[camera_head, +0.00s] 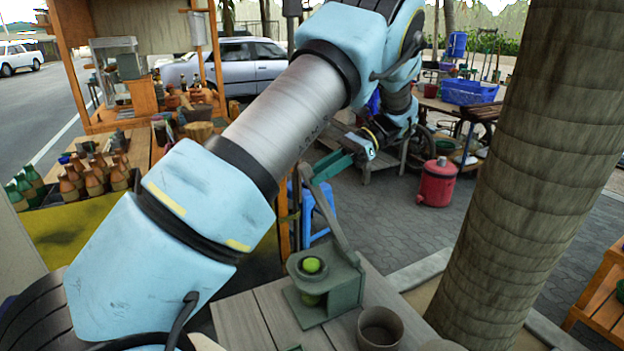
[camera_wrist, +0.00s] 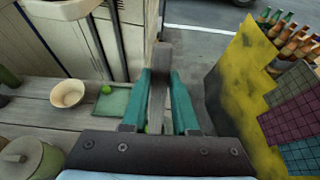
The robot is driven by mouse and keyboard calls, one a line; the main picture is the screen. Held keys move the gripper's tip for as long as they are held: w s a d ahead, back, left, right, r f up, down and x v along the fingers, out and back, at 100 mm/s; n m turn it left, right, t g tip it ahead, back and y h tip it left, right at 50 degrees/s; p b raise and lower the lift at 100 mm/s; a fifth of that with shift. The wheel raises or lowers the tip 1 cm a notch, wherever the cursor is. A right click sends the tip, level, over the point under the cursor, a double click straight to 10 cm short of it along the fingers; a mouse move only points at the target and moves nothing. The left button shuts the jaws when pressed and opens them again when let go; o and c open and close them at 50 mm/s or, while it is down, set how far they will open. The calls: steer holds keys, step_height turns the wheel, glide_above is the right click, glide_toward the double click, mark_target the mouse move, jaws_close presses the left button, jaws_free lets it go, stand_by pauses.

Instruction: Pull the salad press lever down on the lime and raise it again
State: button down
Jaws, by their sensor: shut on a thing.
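The green-grey salad press (camera_head: 333,290) stands on the plank table in the head view. The lever (camera_head: 338,217) is raised, slanting up and left from the press. My gripper (camera_head: 322,168) is shut on the lever near its upper end. In the wrist view the teal fingers of my gripper (camera_wrist: 160,82) stand on both sides of the grey lever (camera_wrist: 159,62). Most of the press is hidden there.
A grey cup (camera_head: 380,329) stands right of the press on the plank table (camera_head: 247,320). A thick tree trunk (camera_head: 530,170) rises to the right. Bottles (camera_head: 92,175) fill a crate at left. A red canister (camera_head: 437,183) stands on the paving behind.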

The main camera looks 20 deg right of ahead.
steer(key=shift+w+d+r+y, duration=0.2)
steer(key=shift+d+y, duration=0.15)
steer(key=shift+d, duration=0.35)
steer(key=shift+w+d+r+y, duration=0.15)
steer(key=shift+d+y, duration=0.2)
steer(key=shift+d, duration=0.35)
steer(key=shift+s, duration=0.1)
steer(key=c, duration=1)
jaws_free()
steer(key=shift+d, duration=0.15)
steer(key=o, duration=0.3)
steer(key=shift+a, duration=0.2)
